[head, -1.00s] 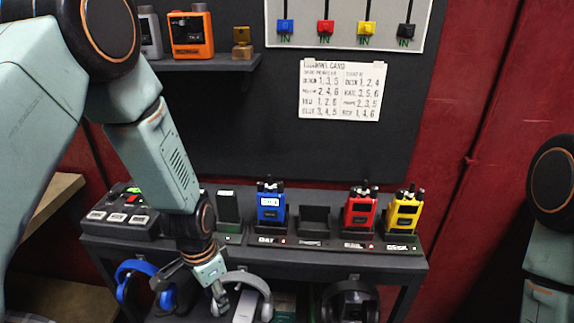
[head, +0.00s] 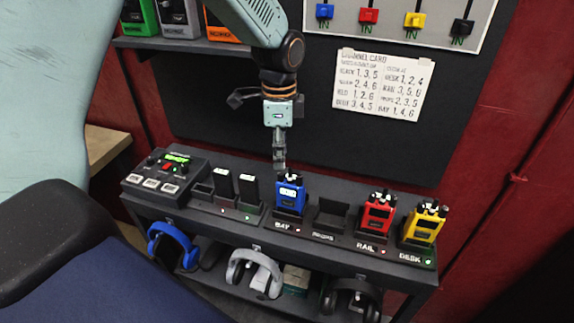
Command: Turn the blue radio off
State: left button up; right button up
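The blue radio (head: 290,194) stands upright in the dock slot labelled BAY on the dark shelf. It has a pale screen on its front and knobs on top. My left gripper (head: 280,167) points down from above, with its fingertips at the top of the blue radio. The fingers are seen nearly edge-on, so I cannot tell whether they touch a knob or how far apart they are. My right gripper is not in view.
A red radio (head: 377,213) and a yellow radio (head: 424,223) stand to the right, past an empty slot (head: 329,218). A control box (head: 165,171) and two dark units are to the left. Headphones (head: 255,272) hang below. A channel card (head: 381,84) is on the wall.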

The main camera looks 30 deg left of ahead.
aim_at(280, 173)
pick_arm(q)
jog(key=f, duration=0.3)
jog(key=shift+s+f, duration=0.35)
jog(key=shift+f, duration=0.3)
jog(key=shift+w+d+f, duration=0.1)
jog(key=shift+w+f, duration=0.05)
jog(key=shift+f, duration=0.2)
jog(key=shift+w+f, duration=0.1)
jog(key=shift+c, duration=0.4)
